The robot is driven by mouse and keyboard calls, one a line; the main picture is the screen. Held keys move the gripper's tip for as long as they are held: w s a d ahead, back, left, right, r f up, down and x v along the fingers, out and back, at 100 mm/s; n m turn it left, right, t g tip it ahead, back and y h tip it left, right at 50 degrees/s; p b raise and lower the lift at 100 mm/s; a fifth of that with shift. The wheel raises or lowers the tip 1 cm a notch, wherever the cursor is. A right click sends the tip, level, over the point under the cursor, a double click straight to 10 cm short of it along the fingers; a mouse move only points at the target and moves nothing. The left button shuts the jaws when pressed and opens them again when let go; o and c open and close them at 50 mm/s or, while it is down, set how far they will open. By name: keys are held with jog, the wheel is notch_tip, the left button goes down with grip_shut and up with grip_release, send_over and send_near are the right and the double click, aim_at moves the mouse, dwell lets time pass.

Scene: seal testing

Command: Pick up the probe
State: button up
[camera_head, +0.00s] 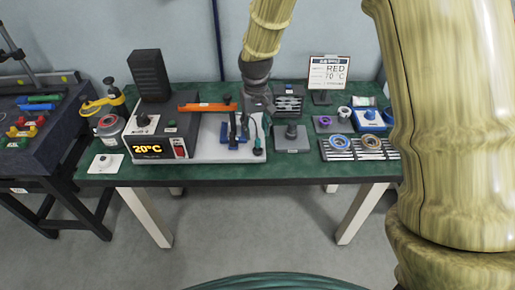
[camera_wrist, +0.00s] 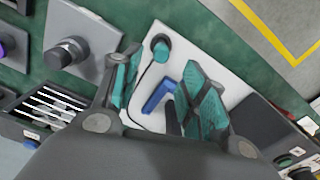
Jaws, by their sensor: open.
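What looks like the probe (camera_head: 257,146), a dark teal piece with a thin dark cable, stands at the right end of a white base plate (camera_head: 205,152). In the wrist view the probe (camera_wrist: 160,46) lies beyond my fingertips, its cable curving back between the fingers. My gripper (camera_head: 257,108) is above the right part of the plate, pointing down. In the wrist view my gripper (camera_wrist: 160,80) is open, its teal-padded fingers apart with nothing held. A blue bracket (camera_wrist: 158,95) shows between the fingers; a dark part beside it is partly hidden.
A heater box (camera_head: 155,148) reading 20°C and an orange bar (camera_head: 205,107) are left of my gripper. A grey block with a knob (camera_head: 291,140) is close on the right. Farther right are a slotted rack with rings (camera_head: 358,148) and a sign (camera_head: 328,72).

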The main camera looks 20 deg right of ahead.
aim_at(258, 139)
jog(key=shift+s+f, duration=0.3)
jog(key=shift+f, duration=0.05)
jog(key=f, duration=0.1)
jog(key=f+p, duration=0.1)
jog(key=f, duration=0.1)
jog(key=shift+s+d+f, duration=0.1)
jog(key=shift+s+d, duration=0.05)
jog(key=shift+s, duration=0.2)
jog(key=shift+f, duration=0.65)
grip_shut()
